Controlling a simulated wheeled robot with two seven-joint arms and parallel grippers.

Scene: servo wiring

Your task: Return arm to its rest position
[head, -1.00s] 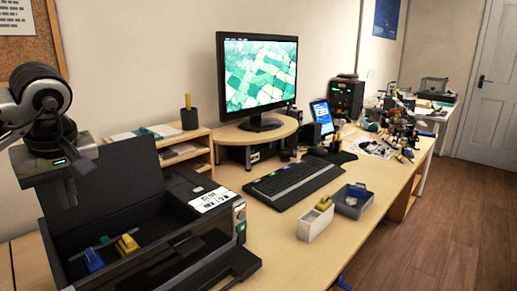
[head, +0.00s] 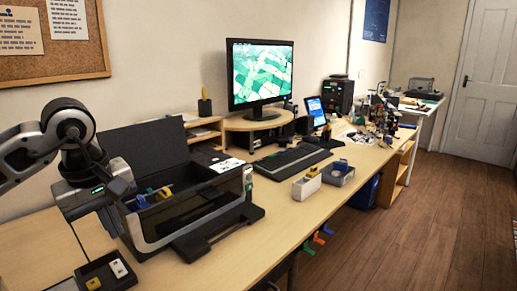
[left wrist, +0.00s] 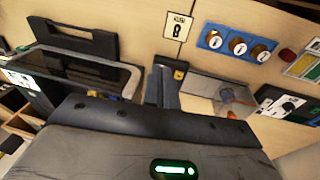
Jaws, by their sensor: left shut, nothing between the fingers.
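My left arm comes in from the left in the head view, and its dark gripper (head: 112,218) hangs beside the left end of the open black box-like machine (head: 205,215). Its fingers are partly lost against the dark machine in that view. In the left wrist view the left gripper (left wrist: 168,80) shows its fingers together, with nothing held. A small yellow piece (left wrist: 180,72) shows close by the fingertips. Blue and yellow pieces (head: 163,193) lie inside the machine. My right gripper is in neither view.
A black tray (head: 127,280) with small yellow and white pieces lies at the lower left. The tabletop in front of the bins is clear.

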